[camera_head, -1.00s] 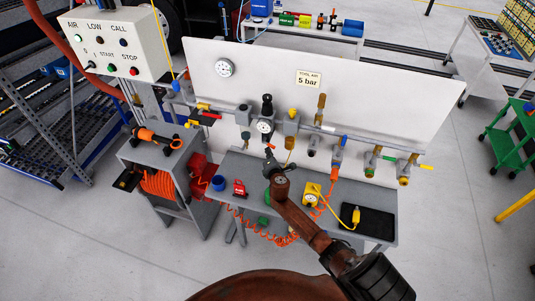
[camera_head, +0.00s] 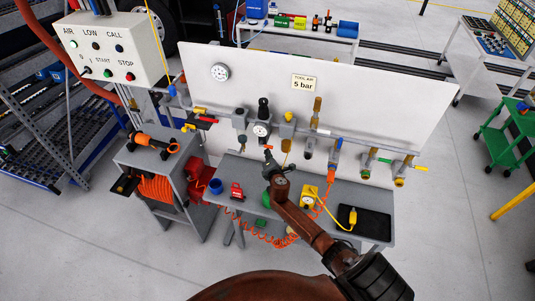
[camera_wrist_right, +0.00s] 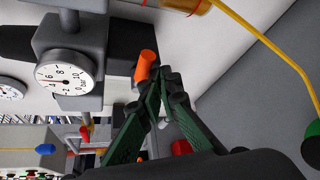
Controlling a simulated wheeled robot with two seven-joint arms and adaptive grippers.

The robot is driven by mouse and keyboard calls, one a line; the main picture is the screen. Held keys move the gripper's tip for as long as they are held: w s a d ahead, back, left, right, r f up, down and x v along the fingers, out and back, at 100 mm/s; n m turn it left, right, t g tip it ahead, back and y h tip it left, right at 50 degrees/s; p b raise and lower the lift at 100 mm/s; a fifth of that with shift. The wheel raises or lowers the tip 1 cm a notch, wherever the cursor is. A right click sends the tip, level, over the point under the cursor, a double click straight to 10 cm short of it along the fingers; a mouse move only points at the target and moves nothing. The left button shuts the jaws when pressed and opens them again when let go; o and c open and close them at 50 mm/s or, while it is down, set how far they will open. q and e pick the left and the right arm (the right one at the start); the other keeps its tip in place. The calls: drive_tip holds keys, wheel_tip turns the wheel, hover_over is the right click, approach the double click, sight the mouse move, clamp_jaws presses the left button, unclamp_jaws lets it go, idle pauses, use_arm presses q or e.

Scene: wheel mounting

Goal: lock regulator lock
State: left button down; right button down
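The regulator with its round gauge (camera_head: 261,130) and black knob (camera_head: 264,106) sits in the pipe line on the white panel. Its gauge (camera_wrist_right: 65,75) is large at left in the right wrist view. A short orange cylinder (camera_wrist_right: 146,67) shows beside the dark regulator body; in the head view it is a small orange spot (camera_head: 268,147) under the regulator. My right gripper (camera_head: 267,154) is just below it. In the right wrist view its fingertips (camera_wrist_right: 168,82) meet right by the orange cylinder; I cannot tell whether they touch it. My left gripper is out of view.
A grey bench (camera_head: 330,222) below the panel holds a red padlock-like item (camera_head: 237,190), a blue cup (camera_head: 216,186), a yellow device (camera_head: 309,198) and a black mat (camera_head: 366,222). A coiled orange hose (camera_head: 270,240) hangs in front. Valves and fittings line the pipe on both sides.

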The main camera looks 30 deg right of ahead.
drive_tip(key=shift+w+d+r, duration=0.2)
drive_tip(key=shift+w+r, duration=0.05)
drive_tip(key=shift+r, duration=0.5)
wheel_tip(320, 180, down, 5)
drive_tip(key=b, duration=0.4)
drive_tip(key=s+a+r+p, duration=0.1)
drive_tip(key=s+a+r, duration=0.3)
drive_tip(key=s+a, duration=0.2)
drive_tip(key=shift+s+a+r, duration=0.3)
drive_tip(key=shift+a+r, duration=0.1)
drive_tip(key=shift+a, duration=0.4)
